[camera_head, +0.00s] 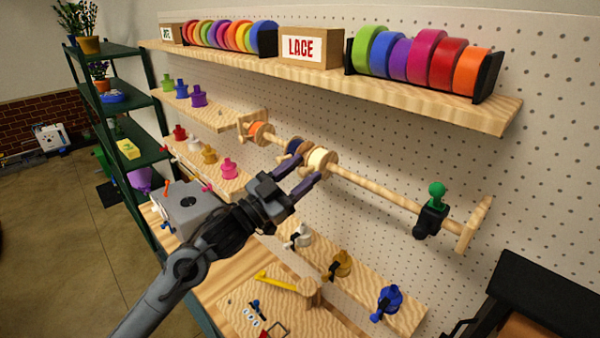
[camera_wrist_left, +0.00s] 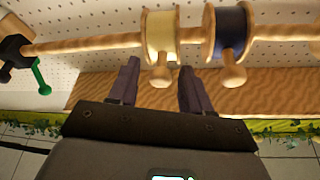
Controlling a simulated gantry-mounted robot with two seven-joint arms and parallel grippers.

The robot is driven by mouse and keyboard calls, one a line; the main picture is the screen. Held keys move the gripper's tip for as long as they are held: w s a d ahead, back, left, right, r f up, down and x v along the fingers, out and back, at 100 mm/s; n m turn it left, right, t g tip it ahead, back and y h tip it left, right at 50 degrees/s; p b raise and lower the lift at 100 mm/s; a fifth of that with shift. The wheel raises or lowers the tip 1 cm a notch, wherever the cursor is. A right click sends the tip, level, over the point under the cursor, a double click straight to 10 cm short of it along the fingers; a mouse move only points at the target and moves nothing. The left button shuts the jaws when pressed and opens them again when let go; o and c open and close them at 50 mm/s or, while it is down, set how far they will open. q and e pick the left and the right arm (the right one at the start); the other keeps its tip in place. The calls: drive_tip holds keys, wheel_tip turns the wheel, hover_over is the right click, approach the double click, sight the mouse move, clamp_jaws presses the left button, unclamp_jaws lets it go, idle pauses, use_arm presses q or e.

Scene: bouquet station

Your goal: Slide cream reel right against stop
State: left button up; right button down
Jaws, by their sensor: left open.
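The cream reel (camera_head: 318,157) hangs on a wooden rod (camera_head: 375,185) on the pegboard, just right of a dark blue reel (camera_head: 296,147). The stop, a black clamp (camera_head: 430,221) with a green knob (camera_head: 437,190), sits far along the rod to the right, with bare rod between. My left gripper (camera_head: 304,169) is open at the cream reel. In the left wrist view, the cream reel (camera_wrist_left: 160,33) has its wooden peg (camera_wrist_left: 160,74) between the open fingers, the dark blue reel (camera_wrist_left: 232,30) is to the right, and the stop (camera_wrist_left: 14,50) is at the far left.
A shelf (camera_head: 420,100) with coloured rolls and a LACE box (camera_head: 311,47) runs above. Lower shelves hold several small coloured spools. A wooden bracket (camera_head: 474,224) ends the rod on the right.

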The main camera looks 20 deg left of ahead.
use_arm(q)
clamp_jaws()
drive_tip(key=s+d, duration=0.3)
drive_tip(key=d, duration=0.4)
drive_tip(key=s+d, duration=0.4)
drive_tip(key=d, duration=0.4)
drive_tip(key=shift+s+d+b, duration=0.15)
drive_tip(key=shift+d+b, duration=0.05)
drive_tip(key=shift+b, duration=0.15)
unclamp_jaws()
